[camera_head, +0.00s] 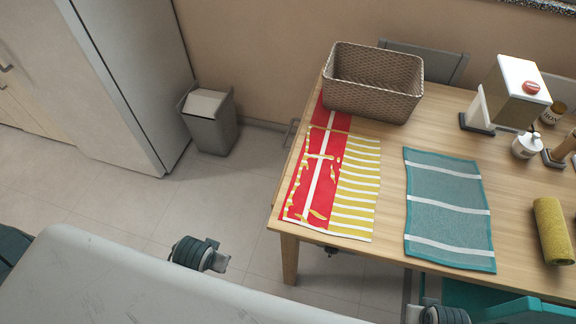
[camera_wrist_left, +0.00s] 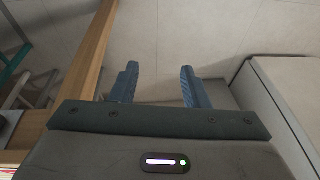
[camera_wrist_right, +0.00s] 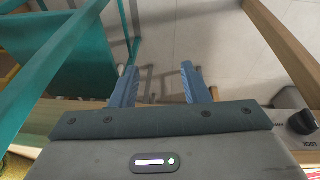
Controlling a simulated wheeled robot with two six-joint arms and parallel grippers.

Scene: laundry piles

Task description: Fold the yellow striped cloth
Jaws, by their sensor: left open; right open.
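The yellow and white striped cloth (camera_head: 360,190) lies flat at the left end of the wooden table. A red cloth with white stripes (camera_head: 309,190) lies along its left side and overlaps it, with yellow patches showing through the red. My left gripper (camera_wrist_left: 158,82) is open and empty, beside the table's edge with floor beyond its fingers. My right gripper (camera_wrist_right: 158,82) is open and empty, with floor and chair legs beyond its fingers. Both grippers are apart from the cloths. In the head view only parts of my arms show near the bottom.
A wicker basket (camera_head: 372,82) stands at the back, against the red cloth's far end. A teal striped cloth (camera_head: 447,205) lies to the right, then a rolled yellow towel (camera_head: 552,230). A teal chair (camera_head: 520,308) stands in front. A grey bin (camera_head: 210,125) is on the floor.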

